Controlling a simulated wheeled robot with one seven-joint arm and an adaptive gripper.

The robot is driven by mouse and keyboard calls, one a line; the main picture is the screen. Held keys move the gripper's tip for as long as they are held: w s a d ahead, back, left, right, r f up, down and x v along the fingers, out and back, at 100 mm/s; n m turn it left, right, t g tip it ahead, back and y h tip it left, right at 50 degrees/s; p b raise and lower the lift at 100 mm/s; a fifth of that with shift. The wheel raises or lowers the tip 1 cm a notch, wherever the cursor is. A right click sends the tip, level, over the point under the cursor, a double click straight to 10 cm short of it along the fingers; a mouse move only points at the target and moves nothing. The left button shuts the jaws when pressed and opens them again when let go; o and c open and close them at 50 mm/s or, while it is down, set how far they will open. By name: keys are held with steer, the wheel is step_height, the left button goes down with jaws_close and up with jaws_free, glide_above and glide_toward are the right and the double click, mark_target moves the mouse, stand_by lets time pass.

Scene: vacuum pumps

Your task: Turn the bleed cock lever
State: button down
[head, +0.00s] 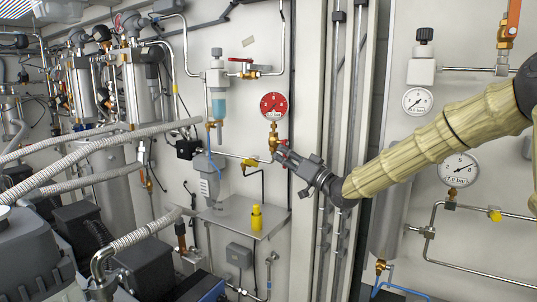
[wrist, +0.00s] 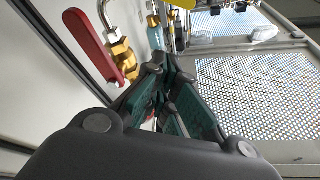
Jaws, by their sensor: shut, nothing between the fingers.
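A brass cock (head: 273,140) sits on the pipe below a red-faced gauge (head: 273,106) in the head view. A bit of a red lever (head: 283,146) shows beside it, mostly hidden behind my gripper. In the wrist view a long red lever (wrist: 93,46) slants down beside a brass valve body (wrist: 123,62), to the left of my fingers. My gripper (head: 284,157) is at the cock, just below and right of it. In the wrist view the fingers of my gripper (wrist: 166,78) are closed together with nothing held. Whether they touch the lever I cannot tell.
A second red lever (head: 240,60) is higher on the wall panel, near a blue-filled bowl (head: 218,105). A yellow bottle (head: 256,217) stands on a metal shelf (head: 228,212) below. Grey vertical rails (head: 340,110) stand right of the cock. Ribbed hoses fill the left.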

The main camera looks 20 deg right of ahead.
step_height(320, 180, up, 3)
steer(key=p, duration=0.4)
glide_above(249, 163)
steer(key=d, duration=0.4)
steer(key=f, duration=0.1)
steer(key=a+f+p, duration=0.1)
steer(key=f+p, duration=0.1)
steer(key=f, duration=0.1)
steer(key=shift+s+a, duration=0.3)
